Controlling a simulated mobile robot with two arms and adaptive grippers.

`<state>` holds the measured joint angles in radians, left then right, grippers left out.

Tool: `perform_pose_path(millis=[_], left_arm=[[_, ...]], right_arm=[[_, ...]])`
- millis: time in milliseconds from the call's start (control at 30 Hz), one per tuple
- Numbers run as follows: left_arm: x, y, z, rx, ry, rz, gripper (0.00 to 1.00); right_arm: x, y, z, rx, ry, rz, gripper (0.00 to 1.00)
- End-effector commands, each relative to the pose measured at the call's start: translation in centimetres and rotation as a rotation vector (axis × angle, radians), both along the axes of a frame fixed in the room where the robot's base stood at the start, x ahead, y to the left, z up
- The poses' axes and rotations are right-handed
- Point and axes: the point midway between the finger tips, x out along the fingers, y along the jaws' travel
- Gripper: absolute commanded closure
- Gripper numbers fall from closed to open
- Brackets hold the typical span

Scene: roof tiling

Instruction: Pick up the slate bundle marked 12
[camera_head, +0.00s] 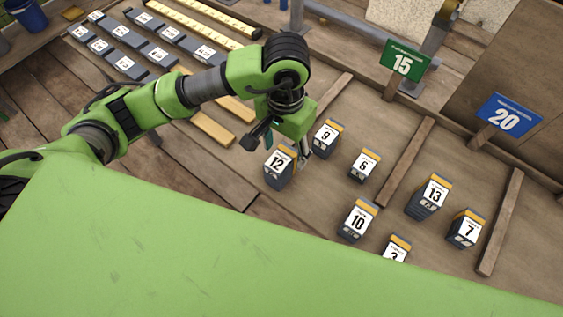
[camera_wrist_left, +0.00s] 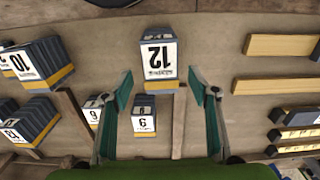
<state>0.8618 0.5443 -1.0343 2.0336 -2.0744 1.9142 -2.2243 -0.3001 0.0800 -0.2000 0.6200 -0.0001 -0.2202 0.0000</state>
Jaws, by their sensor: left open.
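The slate bundle marked 12 (camera_head: 274,178) stands on the wooden surface, dark with an orange band and white label. My left gripper (camera_head: 277,150) is open and empty just above and beside it, partly covering it in the head view. In the left wrist view the bundle marked 12 (camera_wrist_left: 158,52) lies upside down in the picture, just beyond and centred between the two open fingertips of the left gripper (camera_wrist_left: 160,82). I cannot tell whether a finger touches it. My right gripper is in neither view.
Bundle 9 (camera_head: 327,138) stands close behind bundle 12, and bundle 6 (camera_head: 364,165) is to its right. Bundles 10 (camera_head: 358,220), 13 (camera_head: 429,197) and 7 (camera_head: 467,229) stand farther right. Wooden strips (camera_head: 405,162) divide the surface. Signs 15 (camera_head: 402,64) and 20 (camera_head: 508,118) stand behind.

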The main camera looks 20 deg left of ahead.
Motion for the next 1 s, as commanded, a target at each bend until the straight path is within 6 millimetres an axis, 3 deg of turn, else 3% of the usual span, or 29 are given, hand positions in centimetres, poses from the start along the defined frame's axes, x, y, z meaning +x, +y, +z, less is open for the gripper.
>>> perform_pose_path(millis=[267, 600, 833, 867, 1000], left_arm=[[-0.5, 0.2, -1.8, 0.001, 0.005, 0.001, 0.46], [-1.0, 0.5, -5.7, 0.001, 0.002, 0.000, 0.46], [-0.9, 0.5, -5.9, 0.000, -0.001, 0.000, 0.46], [-0.9, 0.5, -5.9, 0.000, 0.000, -0.001, 0.48], [-0.9, 0.5, -5.9, 0.000, 0.000, -0.001, 0.85]], right_arm=[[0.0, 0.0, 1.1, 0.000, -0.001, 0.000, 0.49], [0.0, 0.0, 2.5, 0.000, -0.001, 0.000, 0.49], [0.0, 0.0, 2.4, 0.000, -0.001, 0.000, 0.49], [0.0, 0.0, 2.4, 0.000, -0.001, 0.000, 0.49], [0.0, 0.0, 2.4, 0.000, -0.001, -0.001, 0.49]])
